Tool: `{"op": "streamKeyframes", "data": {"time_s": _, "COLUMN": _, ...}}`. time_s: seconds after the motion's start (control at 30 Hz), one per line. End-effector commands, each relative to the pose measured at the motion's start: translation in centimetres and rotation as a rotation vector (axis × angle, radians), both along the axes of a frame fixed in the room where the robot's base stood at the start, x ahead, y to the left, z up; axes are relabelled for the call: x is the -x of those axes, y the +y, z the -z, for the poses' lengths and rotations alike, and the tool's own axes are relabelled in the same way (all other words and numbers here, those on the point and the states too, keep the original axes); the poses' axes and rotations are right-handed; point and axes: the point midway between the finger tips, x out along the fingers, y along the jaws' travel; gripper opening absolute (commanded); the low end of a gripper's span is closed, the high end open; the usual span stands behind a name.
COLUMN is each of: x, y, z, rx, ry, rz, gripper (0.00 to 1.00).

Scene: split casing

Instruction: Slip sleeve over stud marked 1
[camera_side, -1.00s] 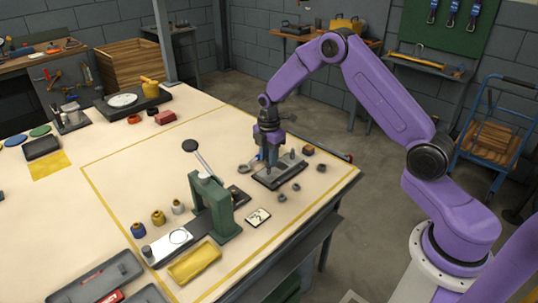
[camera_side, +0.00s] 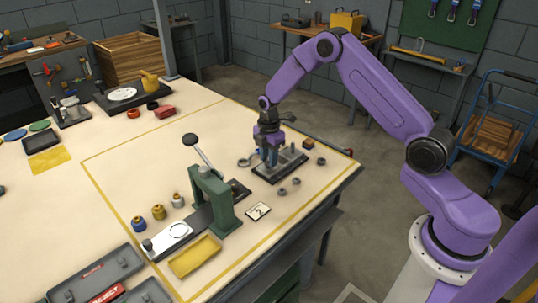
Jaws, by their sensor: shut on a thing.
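A dark base plate (camera_side: 265,177) with upright grey studs lies near the right edge of the bench. One stud (camera_side: 292,149) stands clear to the right of my gripper. The number marks on the studs are too small to read. My gripper (camera_side: 270,162) points straight down over the left part of the plate. It is shut on the sleeve, which is small and mostly hidden between the fingers. I cannot tell whether the sleeve is around a stud or just above one.
A green press (camera_side: 210,197), a numbered card (camera_side: 257,211) and a yellow tray (camera_side: 195,256) stand in front. A grey ring-ended part (camera_side: 244,162) lies left of the plate.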

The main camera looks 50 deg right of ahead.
Motion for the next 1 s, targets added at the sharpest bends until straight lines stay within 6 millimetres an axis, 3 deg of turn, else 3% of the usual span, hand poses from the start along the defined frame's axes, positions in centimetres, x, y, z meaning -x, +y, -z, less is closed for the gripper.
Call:
{"op": "streamKeyframes", "data": {"time_s": 0.6, "x": 0.0, "y": 0.0, "z": 1.6, "rx": 0.000, "ry": 0.000, "rz": 0.000, "gripper": 0.01}}
{"op": "streamKeyframes", "data": {"time_s": 0.63, "x": 0.0, "y": 0.0, "z": 1.6, "rx": 0.000, "ry": -0.001, "rz": 0.000, "gripper": 0.34}}
{"op": "streamKeyframes", "data": {"time_s": 0.7, "x": 0.0, "y": 0.0, "z": 1.5, "rx": 0.000, "ry": -0.001, "rz": 0.000, "gripper": 0.57}}
{"op": "streamKeyframes", "data": {"time_s": 0.73, "x": 0.0, "y": 0.0, "z": 1.6, "rx": 0.000, "ry": -0.001, "rz": 0.000, "gripper": 0.61}}
{"op": "streamKeyframes", "data": {"time_s": 1.0, "x": 0.0, "y": 0.0, "z": 1.6, "rx": 0.000, "ry": 0.000, "rz": 0.000, "gripper": 0.61}}
